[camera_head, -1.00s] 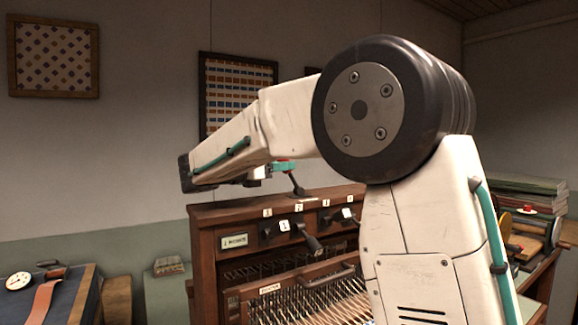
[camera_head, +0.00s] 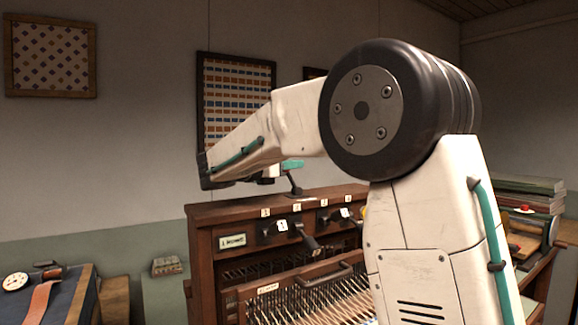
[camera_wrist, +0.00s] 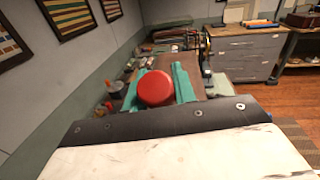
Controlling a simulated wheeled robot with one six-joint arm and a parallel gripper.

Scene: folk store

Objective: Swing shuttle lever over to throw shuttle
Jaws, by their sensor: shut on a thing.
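The shuttle lever is a dark stalk (camera_head: 293,183) on top of the brown wooden loom cabinet (camera_head: 225,212), in the head view. Its red round knob (camera_wrist: 156,88) shows large in the wrist view, between my gripper's two teal fingers. My gripper (camera_head: 292,164) is at the top of the stalk and shut on the knob. In the head view the fingers hide the knob. The stalk leans slightly left. The shuttle itself cannot be made out.
Numbered tags and black levers (camera_head: 308,240) line the loom front, above a handle bar (camera_head: 325,275) and stretched threads. A blue case (camera_head: 62,300) with a dial is at left. Stacked books (camera_head: 520,190) stand at right. A grey drawer cabinet (camera_wrist: 246,57) stands beyond in the wrist view.

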